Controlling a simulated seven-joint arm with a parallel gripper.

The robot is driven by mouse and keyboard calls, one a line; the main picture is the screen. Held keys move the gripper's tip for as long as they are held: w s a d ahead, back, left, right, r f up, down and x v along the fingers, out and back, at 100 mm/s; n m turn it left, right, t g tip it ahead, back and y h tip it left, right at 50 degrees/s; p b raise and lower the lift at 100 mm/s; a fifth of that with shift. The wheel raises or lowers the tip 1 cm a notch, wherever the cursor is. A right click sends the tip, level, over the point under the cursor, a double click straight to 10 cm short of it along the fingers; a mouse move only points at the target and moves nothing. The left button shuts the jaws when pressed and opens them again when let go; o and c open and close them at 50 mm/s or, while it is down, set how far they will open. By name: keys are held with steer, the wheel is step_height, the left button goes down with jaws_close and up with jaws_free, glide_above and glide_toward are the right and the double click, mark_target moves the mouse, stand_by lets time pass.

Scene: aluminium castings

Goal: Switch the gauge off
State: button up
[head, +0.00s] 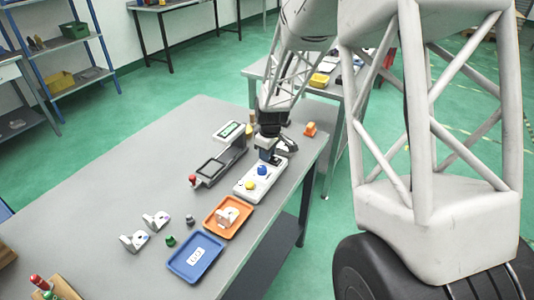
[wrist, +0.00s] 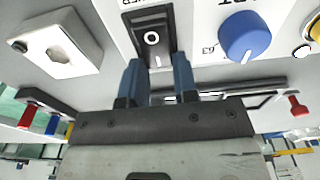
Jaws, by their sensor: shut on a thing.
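A white control box (head: 245,191) lies near the table's right edge, with a blue knob (head: 261,169) and a yellow button (head: 249,185). The blue knob also shows in the wrist view (wrist: 245,37). There, a black rocker switch (wrist: 152,27) with white O and I marks sits on the box. My gripper (wrist: 159,72) has its two blue fingers on either side of the switch and is shut on it. In the head view my gripper (head: 267,155) is down at the far end of the box. I cannot tell the rocker's tilt.
An orange tray (head: 243,226) with a casting and a blue tray (head: 181,266) lie nearer. Two castings lie left; the table's left part is mostly clear.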

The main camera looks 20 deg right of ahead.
mark_target(274, 159)
steer(key=shift+s+d+r+t+y, duration=0.15)
steer(key=shift+t+y, duration=0.55)
steer(key=o, duration=0.9)
steer(key=shift+r, duration=0.15)
steer(key=shift+v, duration=3.85)
steer(key=shift+s+d, duration=0.2)
